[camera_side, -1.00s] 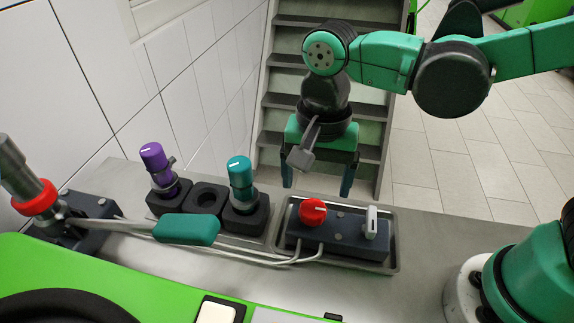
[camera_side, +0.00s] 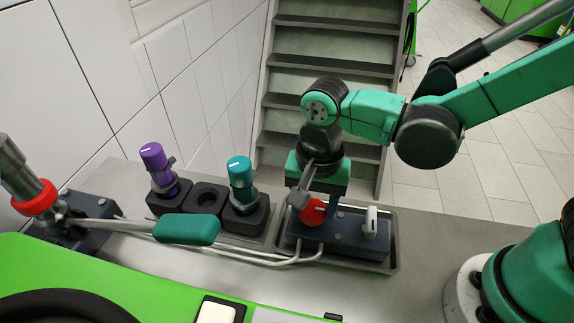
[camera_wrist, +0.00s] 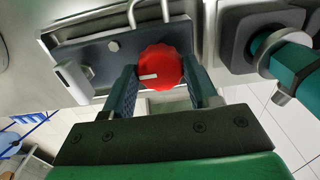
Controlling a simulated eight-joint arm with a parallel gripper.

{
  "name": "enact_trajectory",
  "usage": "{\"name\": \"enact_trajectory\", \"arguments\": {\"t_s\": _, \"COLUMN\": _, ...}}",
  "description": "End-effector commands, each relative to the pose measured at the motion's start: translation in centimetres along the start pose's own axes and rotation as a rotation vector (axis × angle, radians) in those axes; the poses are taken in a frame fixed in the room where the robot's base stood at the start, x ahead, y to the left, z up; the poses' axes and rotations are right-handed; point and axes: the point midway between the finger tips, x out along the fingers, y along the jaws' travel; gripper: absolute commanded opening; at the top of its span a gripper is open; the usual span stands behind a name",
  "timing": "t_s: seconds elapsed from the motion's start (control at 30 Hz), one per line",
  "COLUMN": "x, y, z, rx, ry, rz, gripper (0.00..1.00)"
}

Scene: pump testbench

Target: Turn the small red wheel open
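The small red wheel (camera_side: 313,213) sits on the left part of a dark block (camera_side: 345,235). My gripper (camera_side: 318,208) is lowered over it in the side view and hides part of it. In the wrist view the red wheel (camera_wrist: 162,65) shows between the two fingers of my gripper (camera_wrist: 159,72), one on each side. The fingers are spread, with a narrow gap at the left; contact at the right is hard to judge. The white mark on the wheel points left in the wrist view.
A white lever (camera_side: 371,222) stands right of the wheel on the same block. Left of it, a teal-capped part (camera_side: 240,172) and a purple-capped part (camera_side: 153,157) stand in black holders. A teal-handled lever (camera_side: 187,230) and pipes run in front.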

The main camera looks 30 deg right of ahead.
Motion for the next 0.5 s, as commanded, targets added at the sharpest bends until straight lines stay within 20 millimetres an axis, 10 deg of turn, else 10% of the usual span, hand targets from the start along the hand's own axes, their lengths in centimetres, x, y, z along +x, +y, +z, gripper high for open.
{"name": "enact_trajectory", "arguments": {"t_s": 0.17, "x": -0.01, "y": 0.01, "z": 0.00, "rx": 0.000, "ry": 0.000, "rz": 0.001, "gripper": 0.00}}
{"name": "enact_trajectory", "arguments": {"t_s": 0.5, "x": -0.01, "y": 0.02, "z": 0.00, "rx": -0.054, "ry": 0.000, "rz": 0.002, "gripper": 0.00}}
